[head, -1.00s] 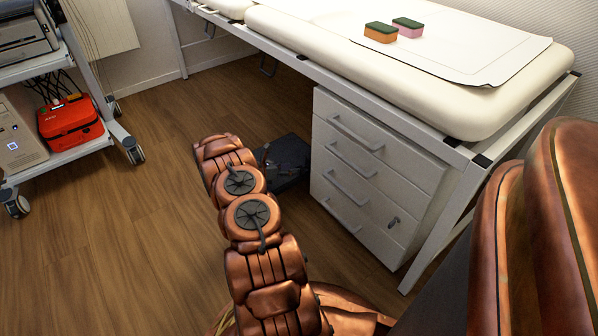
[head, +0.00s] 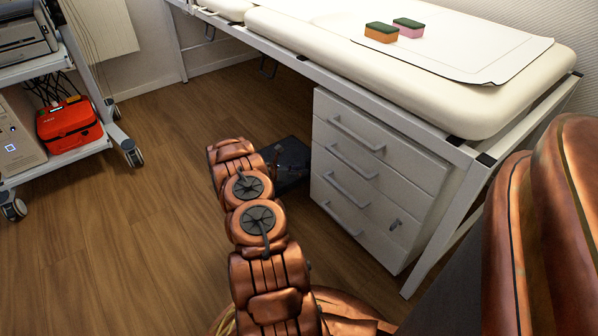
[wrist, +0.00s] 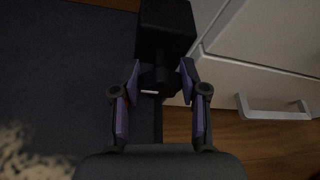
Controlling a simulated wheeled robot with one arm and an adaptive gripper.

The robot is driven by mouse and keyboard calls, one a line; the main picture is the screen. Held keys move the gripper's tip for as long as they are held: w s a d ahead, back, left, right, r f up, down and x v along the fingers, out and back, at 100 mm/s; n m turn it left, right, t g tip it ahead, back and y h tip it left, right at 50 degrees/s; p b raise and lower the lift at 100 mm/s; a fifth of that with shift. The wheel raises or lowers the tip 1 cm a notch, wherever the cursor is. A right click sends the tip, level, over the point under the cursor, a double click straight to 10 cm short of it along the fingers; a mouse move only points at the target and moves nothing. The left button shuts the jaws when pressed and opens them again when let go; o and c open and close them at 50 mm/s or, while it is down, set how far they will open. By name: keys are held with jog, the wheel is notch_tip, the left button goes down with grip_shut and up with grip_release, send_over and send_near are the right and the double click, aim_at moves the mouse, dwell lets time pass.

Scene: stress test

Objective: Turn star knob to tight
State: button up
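In the wrist view a dark star knob (wrist: 158,79) shows between my fingertips, below a black block (wrist: 167,30). Its lobes are too dark to make out, and I cannot tell how it is turned. My gripper (wrist: 160,72) has its two purple-padded fingers apart, one on each side of the knob. I cannot tell whether the pads touch it. In the head view a black device (head: 290,160) stands on the floor beside the drawer unit, partly behind my arm. The knob and my gripper cannot be made out there.
A white drawer unit (head: 375,165) with handles stands close on the right of the black device. Above it is a padded couch (head: 480,105) with two sponges (head: 395,29). A cart (head: 85,150) with a red case (head: 68,122) is at left. The wooden floor (head: 140,230) is clear at left.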

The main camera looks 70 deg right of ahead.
jog(key=c, duration=0.3)
jog(key=shift+m+t, duration=0.3)
jog(key=shift+p, duration=0.3)
jog(key=shift+m, duration=0.3)
jog(key=o, duration=0.9)
jog(key=shift+a, duration=0.1)
jog(key=v, duration=1.2)
jog(key=shift+s+a, duration=0.1)
